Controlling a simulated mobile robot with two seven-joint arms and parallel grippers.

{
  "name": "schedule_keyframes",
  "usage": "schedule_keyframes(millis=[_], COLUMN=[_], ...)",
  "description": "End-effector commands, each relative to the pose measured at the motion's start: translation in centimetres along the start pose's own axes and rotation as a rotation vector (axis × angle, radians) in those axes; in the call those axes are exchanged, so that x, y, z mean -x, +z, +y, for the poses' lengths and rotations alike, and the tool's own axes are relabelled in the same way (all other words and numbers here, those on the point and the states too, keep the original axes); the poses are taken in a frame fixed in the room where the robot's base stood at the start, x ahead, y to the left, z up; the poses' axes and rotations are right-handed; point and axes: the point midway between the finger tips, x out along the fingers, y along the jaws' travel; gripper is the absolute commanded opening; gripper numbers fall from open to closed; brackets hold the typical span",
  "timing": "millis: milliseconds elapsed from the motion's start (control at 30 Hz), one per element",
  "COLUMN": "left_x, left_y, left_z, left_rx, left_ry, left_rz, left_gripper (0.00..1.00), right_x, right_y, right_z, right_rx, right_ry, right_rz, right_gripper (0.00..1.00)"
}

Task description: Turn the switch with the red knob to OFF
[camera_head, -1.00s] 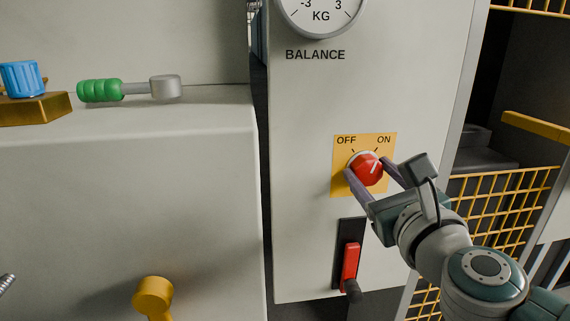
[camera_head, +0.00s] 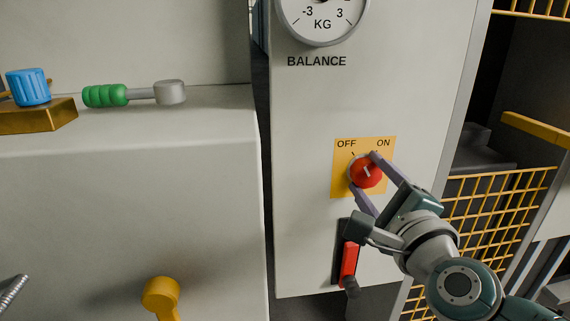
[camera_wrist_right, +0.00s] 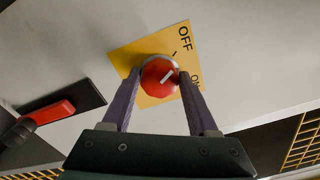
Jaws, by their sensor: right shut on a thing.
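The red knob (camera_head: 366,172) sits on a yellow plate (camera_head: 340,185) marked OFF at left and ON at right, on the front of a pale panel. Its white mark leans up and left, toward the OFF side. My right gripper (camera_head: 366,178) is shut on the knob, one finger at its upper right and one at its lower left. In the right wrist view the red knob (camera_wrist_right: 159,77) sits between the two fingertips, its mark leaning toward the OFF label. My left gripper is not in view.
A red lever (camera_head: 349,262) is below the plate, close to my right gripper. A round KG dial (camera_head: 322,18) is above. A green-handled tool (camera_head: 106,95) and a blue knob (camera_head: 28,87) are on the left ledge. Yellow mesh (camera_head: 500,205) is at right.

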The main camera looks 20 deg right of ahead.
Motion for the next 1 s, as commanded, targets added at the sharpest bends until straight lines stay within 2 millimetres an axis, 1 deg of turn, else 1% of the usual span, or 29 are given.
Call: schedule_keyframes(millis=[300,767,800,1000], left_x=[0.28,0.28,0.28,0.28], left_y=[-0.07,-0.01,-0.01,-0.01], left_z=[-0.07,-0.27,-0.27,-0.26], left_rx=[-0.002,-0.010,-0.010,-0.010], left_ry=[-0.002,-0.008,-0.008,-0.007], left_rz=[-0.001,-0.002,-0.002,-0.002], left_gripper=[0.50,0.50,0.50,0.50], right_x=[-0.03,-0.02,-0.02,-0.01], right_y=[0.10,0.07,0.07,0.04], right_z=[-0.07,-0.05,-0.05,-0.02], right_rx=[0.091,0.102,0.102,0.101], right_ry=[-0.003,-0.003,-0.003,-0.002], right_rz=[-0.001,-0.001,-0.001,-0.001], right_gripper=[0.04,0.04,0.63,0.86])
